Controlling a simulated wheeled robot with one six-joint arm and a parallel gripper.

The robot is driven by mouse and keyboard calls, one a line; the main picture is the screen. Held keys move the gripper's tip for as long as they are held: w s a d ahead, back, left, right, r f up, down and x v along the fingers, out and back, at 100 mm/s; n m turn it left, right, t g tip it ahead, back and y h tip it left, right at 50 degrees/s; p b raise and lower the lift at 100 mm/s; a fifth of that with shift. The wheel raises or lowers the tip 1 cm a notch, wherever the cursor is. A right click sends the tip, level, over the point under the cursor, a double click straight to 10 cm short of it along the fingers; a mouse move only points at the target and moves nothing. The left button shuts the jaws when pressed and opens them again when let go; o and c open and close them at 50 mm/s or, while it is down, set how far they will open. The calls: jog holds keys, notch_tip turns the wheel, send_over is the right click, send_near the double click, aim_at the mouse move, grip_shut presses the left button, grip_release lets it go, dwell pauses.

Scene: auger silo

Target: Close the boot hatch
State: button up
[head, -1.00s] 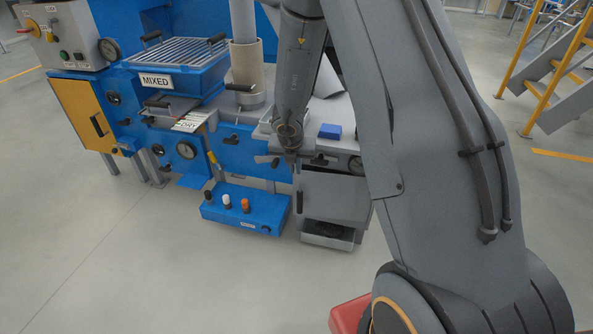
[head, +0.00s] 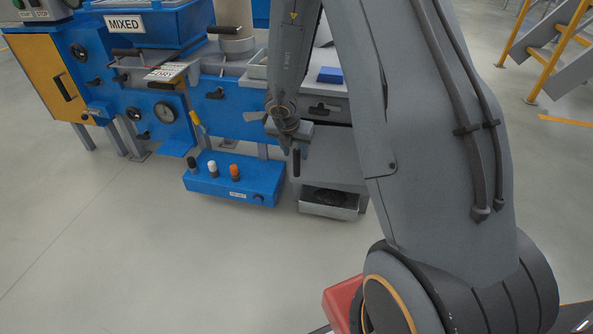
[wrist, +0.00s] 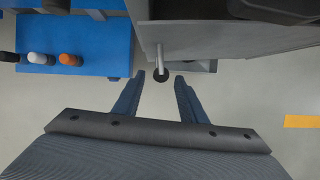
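The grey hatch panel (head: 335,168) is at the lower right of the blue machine, with a dark upright handle (head: 296,163) at its left edge. From these views I cannot tell how far the hatch stands open. In the wrist view the grey panel (wrist: 225,38) fills the upper right, and the handle (wrist: 161,73) shows nearly end-on as a rod with a dark round tip. My gripper (wrist: 158,88) is open, with the handle tip just beyond and between its fingertips. In the head view my gripper (head: 293,145) is just above the handle, partly hidden by my wrist.
A metal tray (head: 330,210) with dark contents sits below the hatch. A blue control box (head: 225,186) with black, white and orange knobs stands to the left. A blue block (head: 332,75) lies on the grey top. The floor in front is clear.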

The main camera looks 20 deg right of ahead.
aim_at(298, 162)
jog(key=shift+b+x, duration=2.35)
jog(key=shift+x, duration=1.8)
jog(key=shift+c, duration=0.3)
grip_shut()
